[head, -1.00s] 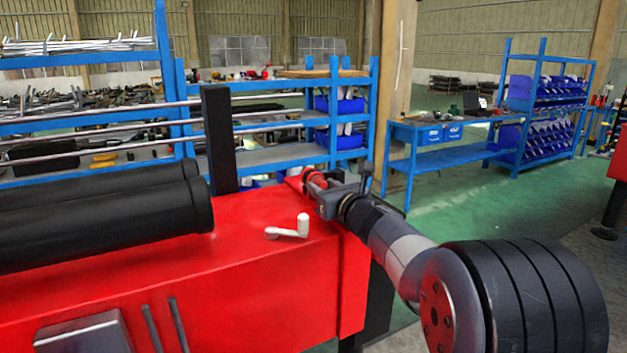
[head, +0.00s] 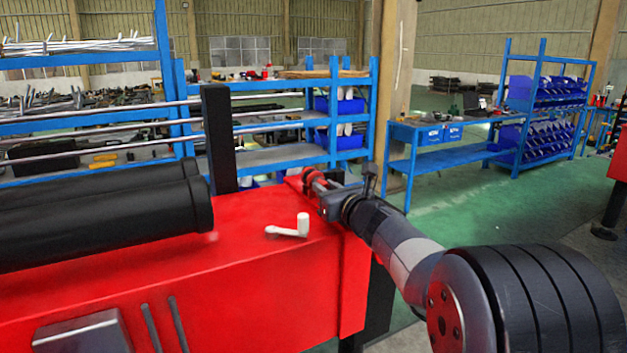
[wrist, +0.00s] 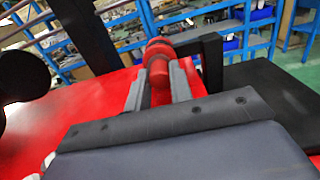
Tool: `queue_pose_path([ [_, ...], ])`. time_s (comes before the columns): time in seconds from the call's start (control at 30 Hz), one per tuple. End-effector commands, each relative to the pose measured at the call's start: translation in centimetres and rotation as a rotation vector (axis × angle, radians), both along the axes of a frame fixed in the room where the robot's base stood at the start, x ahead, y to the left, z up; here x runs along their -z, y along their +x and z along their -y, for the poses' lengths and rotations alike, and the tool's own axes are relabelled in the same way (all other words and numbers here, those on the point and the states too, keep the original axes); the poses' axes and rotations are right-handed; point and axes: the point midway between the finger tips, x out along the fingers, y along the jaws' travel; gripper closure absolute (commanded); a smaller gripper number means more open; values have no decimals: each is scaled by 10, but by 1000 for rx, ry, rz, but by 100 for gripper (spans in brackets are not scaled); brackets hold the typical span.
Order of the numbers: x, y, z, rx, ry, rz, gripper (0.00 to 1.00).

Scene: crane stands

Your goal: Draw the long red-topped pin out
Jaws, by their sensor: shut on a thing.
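The pin's red top (wrist: 158,62) sits between the two grey fingers of my gripper (wrist: 160,88) in the wrist view. My gripper is shut on it. In the head view my gripper (head: 322,190) is at the far right end of the red machine body (head: 270,250), with the red top (head: 312,176) showing at its fingertips. The pin's shaft below the top is hidden, so I cannot tell how deep it sits.
A white crank handle (head: 292,228) lies on the red surface close to my gripper. Black rollers (head: 100,220) and a black upright post (head: 219,140) stand to the left. Blue shelves (head: 350,120) and a blue bench (head: 440,150) are behind, with green floor between.

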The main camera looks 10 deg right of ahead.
Motion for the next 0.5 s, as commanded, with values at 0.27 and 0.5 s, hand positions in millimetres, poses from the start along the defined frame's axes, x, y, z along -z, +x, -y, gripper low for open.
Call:
queue_pose_path([
  [0.27, 0, -14, 5, 1, 2, 2, 100],
  [0.5, 0, -25, 8, 0, 0, 2, 100],
])
